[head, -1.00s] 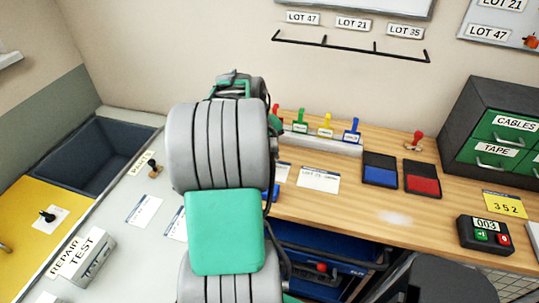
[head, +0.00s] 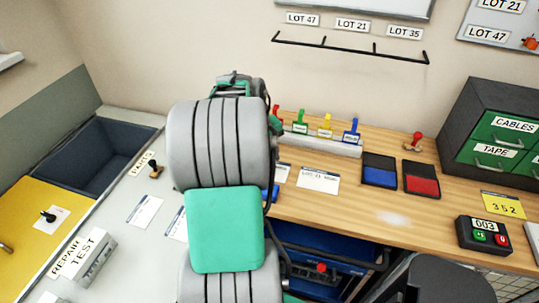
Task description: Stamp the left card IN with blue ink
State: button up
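A white card (head: 283,172) lies on the wooden bench, its left part hidden behind my arm. Another white card (head: 318,180) with print lies to its right. The blue ink pad (head: 380,170) lies open on the bench, beside the red ink pad (head: 422,180). A rail holds upright stamps: green (head: 300,121), yellow (head: 325,126) and blue (head: 351,131), with a red one (head: 276,112) partly hidden at its left. My arm rises through the picture's middle. My gripper is hidden behind it, so I cannot see what it holds.
A red-handled stamp (head: 415,140) stands behind the red pad. More cards (head: 144,211) and a dark stamp (head: 155,171) are on the grey counter at left. The bench's front middle is clear.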

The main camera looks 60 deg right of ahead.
jog(key=shift+s+d+p+v, duration=0.2)
jog(key=shift+p+v, duration=0.6)
jog(key=shift+v, duration=0.3)
jog(key=shift+s+d+p+v, duration=0.1)
jog(key=shift+d+p+v, duration=0.1)
jog(key=shift+p+v, duration=0.8)
jog(key=shift+s+d+p+v, duration=0.15)
jog(key=shift+p+v, duration=0.5)
jog(key=shift+v, duration=0.5)
jog(key=shift+d+r, duration=0.1)
jog(key=shift+r, duration=0.1)
